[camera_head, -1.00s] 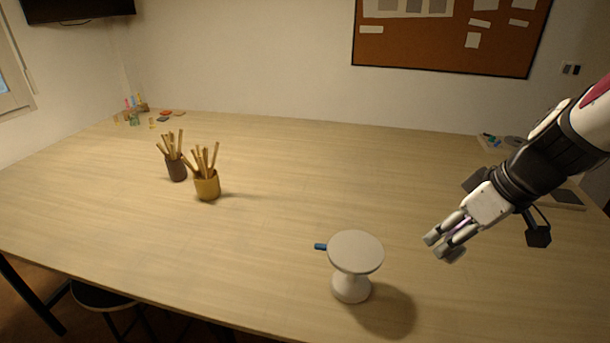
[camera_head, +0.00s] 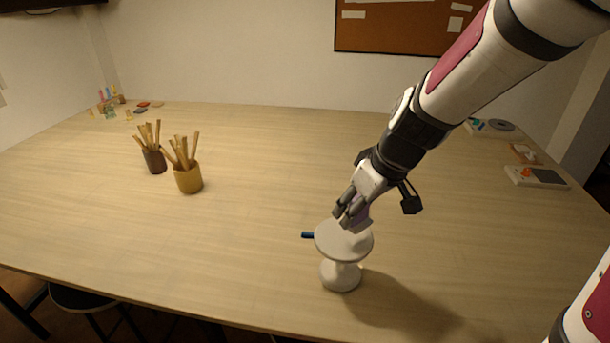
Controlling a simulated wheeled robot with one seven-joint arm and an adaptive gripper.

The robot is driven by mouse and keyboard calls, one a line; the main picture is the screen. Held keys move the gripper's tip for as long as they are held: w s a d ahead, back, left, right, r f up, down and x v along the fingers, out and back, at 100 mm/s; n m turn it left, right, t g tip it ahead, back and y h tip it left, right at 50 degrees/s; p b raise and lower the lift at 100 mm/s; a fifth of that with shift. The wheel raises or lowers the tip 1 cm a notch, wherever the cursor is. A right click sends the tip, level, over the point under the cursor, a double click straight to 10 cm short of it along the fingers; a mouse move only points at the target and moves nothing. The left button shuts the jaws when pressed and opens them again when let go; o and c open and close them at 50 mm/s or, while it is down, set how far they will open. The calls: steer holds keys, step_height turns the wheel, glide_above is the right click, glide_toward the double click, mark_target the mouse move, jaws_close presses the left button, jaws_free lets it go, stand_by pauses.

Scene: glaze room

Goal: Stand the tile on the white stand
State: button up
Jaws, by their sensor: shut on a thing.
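The white stand (camera_head: 341,274) stands upright on the table, with a round flat top on a narrow waist. My gripper (camera_head: 352,216) is over the back part of the stand's top, fingers pointing down. It is shut on a pale lilac piece, the tile (camera_head: 361,217), of which only a little shows by the fingers. The fingers hide most of the tile. I cannot tell whether the tile touches the stand's top.
A small blue object (camera_head: 307,235) lies just left of the stand. A dark cup (camera_head: 155,162) and a yellow cup (camera_head: 189,180), both holding sticks, stand farther left. Trays (camera_head: 537,178) lie at the right edge. The table (camera_head: 240,245) between cups and stand is clear.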

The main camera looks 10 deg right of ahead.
steer(key=shift+w+a+f, duration=0.1)
steer(key=shift+w+a, duration=0.3)
steer(key=shift+a, duration=0.2)
steer(key=shift+w+a+f, duration=0.1)
steer(key=shift+w+a, duration=0.3)
steer(key=shift+a, duration=0.2)
steer(key=shift+f, duration=1.7)
steer(key=shift+f, duration=0.1)
steer(key=o, duration=1.2)
